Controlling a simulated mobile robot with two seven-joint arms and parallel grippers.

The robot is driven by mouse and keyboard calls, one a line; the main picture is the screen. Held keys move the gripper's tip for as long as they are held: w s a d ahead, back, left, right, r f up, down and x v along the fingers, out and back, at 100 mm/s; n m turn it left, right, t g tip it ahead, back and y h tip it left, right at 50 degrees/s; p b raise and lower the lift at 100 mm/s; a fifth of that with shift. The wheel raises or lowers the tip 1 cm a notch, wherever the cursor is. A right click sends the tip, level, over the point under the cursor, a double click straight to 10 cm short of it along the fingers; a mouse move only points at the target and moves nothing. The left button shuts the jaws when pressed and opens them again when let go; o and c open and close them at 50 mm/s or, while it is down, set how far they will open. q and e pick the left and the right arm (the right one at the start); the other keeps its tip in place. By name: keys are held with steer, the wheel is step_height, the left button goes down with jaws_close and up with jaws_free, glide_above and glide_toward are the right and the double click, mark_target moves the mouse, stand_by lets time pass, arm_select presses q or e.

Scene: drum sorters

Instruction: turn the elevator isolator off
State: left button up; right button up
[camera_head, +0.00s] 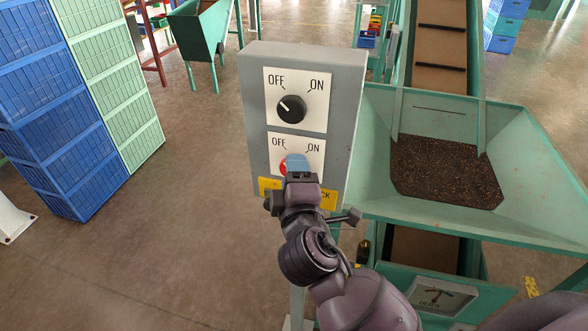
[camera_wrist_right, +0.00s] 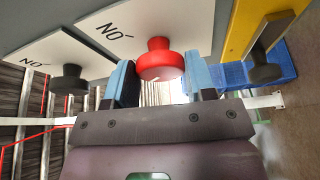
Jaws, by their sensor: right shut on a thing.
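A grey control box (camera_head: 353,95) stands upright on a post and carries two white OFF/ON plates. The upper plate has a black knob (camera_head: 291,109) whose white mark points up-left toward OFF. The lower plate (camera_head: 304,149) has a red rotary knob (camera_head: 283,167), mostly hidden behind my right gripper (camera_head: 298,163). In the right wrist view the red knob (camera_wrist_right: 160,60) sits between the two blue fingers, which are shut on it. The red knob's pointer is hidden, so its setting cannot be told. No plate naming the elevator is readable. My left gripper is not in view.
A yellow plate (camera_head: 329,199), partly hidden, is below the red knob; a dark fitting (camera_wrist_right: 265,72) is beside it in the wrist view. A green hopper (camera_head: 525,150) holding dark grains is close on the right. Blue crates (camera_head: 60,110) are stacked left. Open floor lies between.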

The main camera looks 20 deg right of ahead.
steer(key=shift+n+g, duration=0.3)
steer(key=shift+n, duration=0.5)
steer(key=o, duration=0.9)
steer(key=b+v, duration=0.2)
steer(key=v, duration=0.8)
steer(key=shift+s, duration=0.4)
steer(key=shift+r, duration=0.1)
